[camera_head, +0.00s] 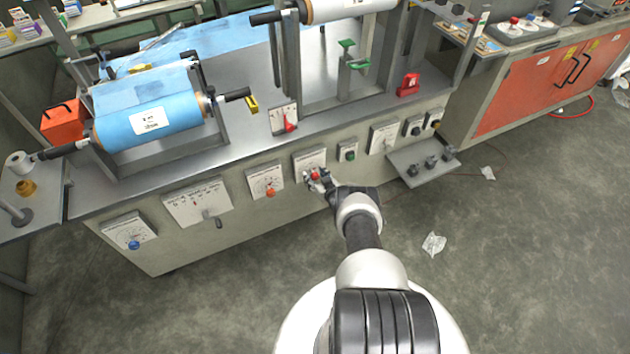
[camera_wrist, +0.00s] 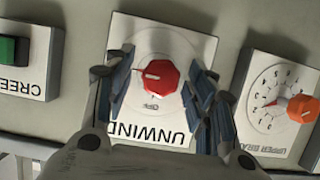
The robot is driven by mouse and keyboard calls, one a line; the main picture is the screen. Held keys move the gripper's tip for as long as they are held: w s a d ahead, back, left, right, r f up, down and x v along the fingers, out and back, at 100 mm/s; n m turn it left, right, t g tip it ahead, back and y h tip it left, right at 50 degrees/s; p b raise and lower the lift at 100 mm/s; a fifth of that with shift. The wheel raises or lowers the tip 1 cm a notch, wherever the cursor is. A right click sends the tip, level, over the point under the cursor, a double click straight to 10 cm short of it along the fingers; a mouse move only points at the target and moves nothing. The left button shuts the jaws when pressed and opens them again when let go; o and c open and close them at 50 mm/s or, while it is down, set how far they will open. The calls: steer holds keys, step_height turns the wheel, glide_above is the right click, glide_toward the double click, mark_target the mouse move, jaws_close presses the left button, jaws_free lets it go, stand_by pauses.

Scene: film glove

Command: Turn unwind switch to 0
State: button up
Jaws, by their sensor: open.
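The unwind switch is a red octagonal knob (camera_wrist: 157,76) on a white plate (camera_wrist: 185,42) that reads "UNWIND", seen upside down in the wrist view. The knob's pointer line is directed to the left in that picture. My gripper (camera_wrist: 160,85) is open, with one finger on each side of the knob and a gap visible on both sides. In the head view the red knob (camera_head: 315,176) shows between the fingers of my gripper (camera_head: 318,178) at the front panel. Small marks around the knob are too blurred to read.
An orange knob (camera_wrist: 302,109) on a numbered dial is beside the unwind plate, and a green button (camera_wrist: 12,49) is on the other side. A grey shelf (camera_head: 425,160) with several knobs juts out from the panel. Floor in front is mostly clear.

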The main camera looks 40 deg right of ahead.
steer(key=shift+w+d+f, duration=0.1)
steer(key=shift+w, duration=0.25)
steer(key=shift+c, duration=0.2)
steer(key=c, duration=1)
steer(key=shift+c, duration=0.2)
steer(key=shift+n+h, duration=0.8)
steer(key=shift+n, duration=0.3)
steer(key=shift+n+h, duration=1.1)
steer(key=shift+n, duration=0.3)
